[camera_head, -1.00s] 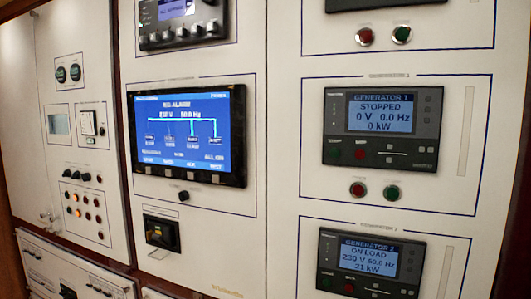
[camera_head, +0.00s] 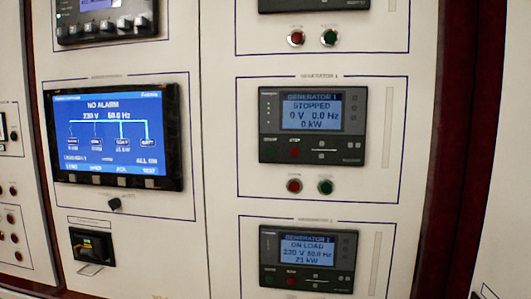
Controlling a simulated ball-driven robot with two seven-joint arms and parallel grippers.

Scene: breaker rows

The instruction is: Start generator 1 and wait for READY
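The generator 1 controller (camera_head: 313,125) is a dark panel right of the middle. Its blue screen (camera_head: 311,110) reads GENERATOR 1, STOPPED, 0 V, 0.0 Hz, 0 kW. On its lower left it has a green-marked button (camera_head: 269,153) and a red-marked button (camera_head: 294,153). Below the controller are a separate red push button (camera_head: 294,186) and a green push button (camera_head: 325,187). Neither of my grippers is in view.
The generator 2 controller (camera_head: 307,258) below reads ON LOAD, 230 V, 50.0 Hz, 21 kW. A large display (camera_head: 113,135) on the left reads NO ALARM, 230 V, 50.0 Hz. A knob (camera_head: 114,204) and a dark switch (camera_head: 92,245) sit below it. Nothing blocks the panel front.

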